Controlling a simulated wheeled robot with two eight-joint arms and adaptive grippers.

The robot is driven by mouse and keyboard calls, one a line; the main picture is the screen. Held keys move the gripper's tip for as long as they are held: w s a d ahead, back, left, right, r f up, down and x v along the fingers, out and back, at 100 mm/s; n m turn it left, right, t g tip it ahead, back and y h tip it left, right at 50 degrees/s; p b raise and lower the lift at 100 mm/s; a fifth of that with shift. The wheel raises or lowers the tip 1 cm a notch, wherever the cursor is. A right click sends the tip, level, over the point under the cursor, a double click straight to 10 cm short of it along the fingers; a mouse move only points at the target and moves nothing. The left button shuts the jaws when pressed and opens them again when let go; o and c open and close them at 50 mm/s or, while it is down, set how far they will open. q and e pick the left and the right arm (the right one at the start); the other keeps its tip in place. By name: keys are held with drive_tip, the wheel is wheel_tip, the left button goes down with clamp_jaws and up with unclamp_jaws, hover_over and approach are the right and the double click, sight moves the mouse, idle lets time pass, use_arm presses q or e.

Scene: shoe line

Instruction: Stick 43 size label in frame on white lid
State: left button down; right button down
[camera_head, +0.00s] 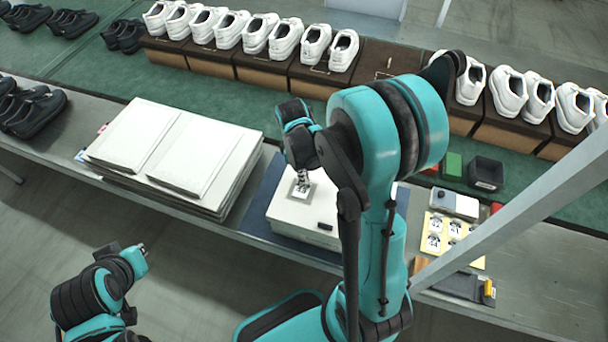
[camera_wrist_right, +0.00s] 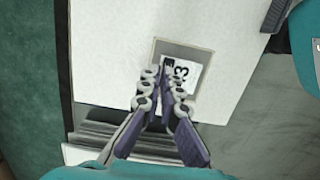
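A white lid (camera_head: 285,205) tops the box on the dark blue mat in front of me. A grey square frame (camera_wrist_right: 207,54) is on the lid in the right wrist view. A white label (camera_wrist_right: 184,73) with a black mark and a visible 3 lies within the frame's outline; the fingers cover part of it. My right gripper (camera_head: 303,180) is right over the label, with its fingertips (camera_wrist_right: 164,82) close together. I cannot tell whether they pinch the label or only touch it. My left gripper (camera_head: 142,247) hangs at the lower left, away from the box; its finger gap is unclear.
Stacked white lids or boxes (camera_head: 205,152) lie left of the mat. Yellow label cards (camera_head: 436,232) lie to the right, with a small black bin (camera_head: 486,174) behind. White shoes (camera_head: 285,38) line the conveyor at the back. A grey post crosses the right side.

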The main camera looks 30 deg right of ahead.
drive_tip(key=shift+f+b, duration=0.4)
idle(0.8)
drive_tip(key=c, duration=1.6)
unclamp_jaws()
drive_tip(key=shift+c, duration=0.2)
wheel_tip(320, 180, up, 12)
drive_tip(key=w+a, duration=0.1)
drive_tip(key=s+a+m+t+y+b, duration=0.1)
drive_tip(key=s+a+m+t+b, duration=0.3)
drive_tip(key=s+a+m+t, duration=0.3)
drive_tip(key=shift+s+a+f+m+t, duration=0.4)
drive_tip(key=shift+s+m+t, duration=0.1)
drive_tip(key=shift+m+t, duration=0.1)
